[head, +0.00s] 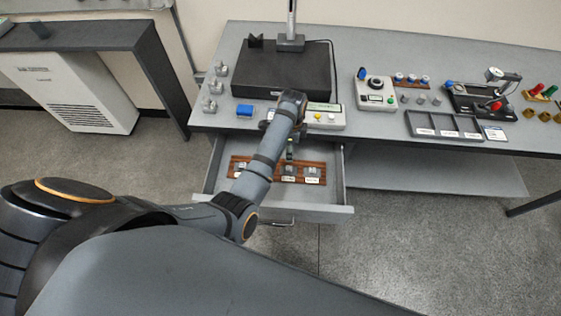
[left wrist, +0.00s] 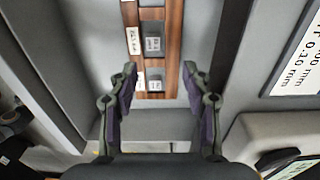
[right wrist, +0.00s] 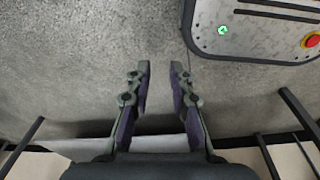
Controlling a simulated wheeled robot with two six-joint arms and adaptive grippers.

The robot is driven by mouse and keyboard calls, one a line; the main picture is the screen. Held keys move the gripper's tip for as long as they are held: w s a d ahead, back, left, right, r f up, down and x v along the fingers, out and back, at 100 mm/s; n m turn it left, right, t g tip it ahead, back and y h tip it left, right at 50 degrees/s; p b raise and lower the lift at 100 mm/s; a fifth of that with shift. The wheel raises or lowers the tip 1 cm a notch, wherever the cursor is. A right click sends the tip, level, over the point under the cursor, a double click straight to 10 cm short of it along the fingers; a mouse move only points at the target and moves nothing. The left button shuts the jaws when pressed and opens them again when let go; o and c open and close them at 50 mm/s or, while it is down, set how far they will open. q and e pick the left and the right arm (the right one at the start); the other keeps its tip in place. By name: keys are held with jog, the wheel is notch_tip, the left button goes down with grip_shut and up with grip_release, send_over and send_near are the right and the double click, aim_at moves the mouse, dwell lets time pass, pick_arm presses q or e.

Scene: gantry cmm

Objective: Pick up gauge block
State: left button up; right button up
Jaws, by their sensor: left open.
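Several small grey gauge blocks sit in a brown wooden rack (head: 268,170) inside the open drawer (head: 335,187). One gauge block (head: 289,171) shows below my left gripper (head: 289,150), and another gauge block (head: 311,172) is to its right. In the left wrist view, my left gripper (left wrist: 159,75) is open and empty. A gauge block (left wrist: 155,82) lies between its fingertips in the picture, and another gauge block (left wrist: 152,42) is farther up the rack. I cannot tell the height gap. My right gripper (right wrist: 161,70) is open and empty above the floor, outside the head view.
The bench top (head: 350,139) overhangs behind the drawer. A grey tray (head: 412,128) lies to the right. The floor in front is clear.

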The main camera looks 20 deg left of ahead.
aim_at(289, 168)
pick_arm(q)
jog(key=f, duration=0.2)
jog(key=d+f, duration=0.1)
jog(key=shift+s+d+f, duration=0.1)
jog(key=shift+s+f, duration=0.1)
jog(key=shift+f, duration=0.15)
jog(key=shift+w+a+f, duration=0.1)
jog(key=shift+a+f, duration=0.3)
jog(key=shift+f, duration=0.45)
jog(key=shift+s+f, duration=0.2)
jog(key=shift+f, duration=0.15)
jog(key=f, duration=0.4)
jog(key=shift+s, duration=0.3)
jog(key=shift+f, duration=0.15)
jog(key=shift+c, duration=0.9)
grip_shut()
pick_arm(e)
jog(key=s+d, duration=0.2)
jog(key=d, duration=0.1)
jog(key=shift+s+d+f, duration=0.2)
jog(key=shift+d, duration=0.1)
